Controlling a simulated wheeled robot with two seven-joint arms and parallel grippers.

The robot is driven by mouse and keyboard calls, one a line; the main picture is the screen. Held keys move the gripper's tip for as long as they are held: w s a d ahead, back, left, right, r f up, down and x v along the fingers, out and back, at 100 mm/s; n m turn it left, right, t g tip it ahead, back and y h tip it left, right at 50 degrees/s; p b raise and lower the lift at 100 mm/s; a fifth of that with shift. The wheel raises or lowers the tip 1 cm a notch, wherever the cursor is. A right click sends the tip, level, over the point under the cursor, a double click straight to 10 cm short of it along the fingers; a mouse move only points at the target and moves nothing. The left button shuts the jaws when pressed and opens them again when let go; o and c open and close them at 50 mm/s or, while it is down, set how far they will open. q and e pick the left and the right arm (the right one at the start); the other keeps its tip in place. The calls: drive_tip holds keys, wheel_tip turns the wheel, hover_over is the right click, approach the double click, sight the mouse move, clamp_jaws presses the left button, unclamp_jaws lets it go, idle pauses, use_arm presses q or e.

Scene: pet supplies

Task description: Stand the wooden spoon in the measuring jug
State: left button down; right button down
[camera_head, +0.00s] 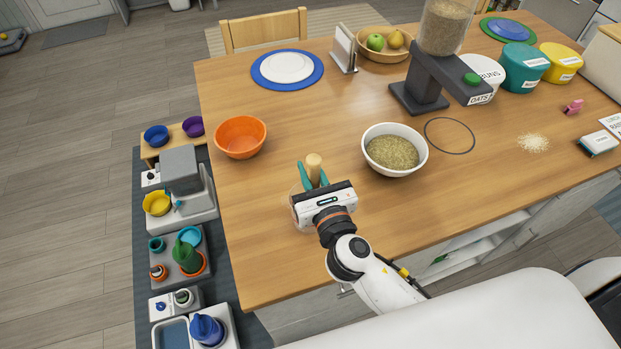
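The wooden spoon (314,163) shows its pale rounded end pointing up, just beyond my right gripper (314,178). The gripper's green fingers are apart, one on each side of the spoon, and no firm contact shows. The gripper's white body hides the lower part of the spoon. A faint clear rim and wall of what looks like the measuring jug (296,216) show at the left of the gripper body, near the table's front left. The spoon appears to stand upright in it, but its lower end is hidden. My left gripper is out of view.
A white bowl of green-brown pellets (392,153) stands right of the gripper, and an orange bowl (240,137) stands to the left. A dispenser (425,85), a dark ring (450,135) and lidded tubs are farther right. The wooden table (270,260) is clear at front left.

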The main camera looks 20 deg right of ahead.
drive_tip(key=shift+f, duration=0.95)
drive_tip(key=shift+r, duration=0.1)
drive_tip(key=shift+f, duration=0.2)
drive_tip(key=c, duration=1.3)
unclamp_jaws()
drive_tip(key=shift+r, duration=0.1)
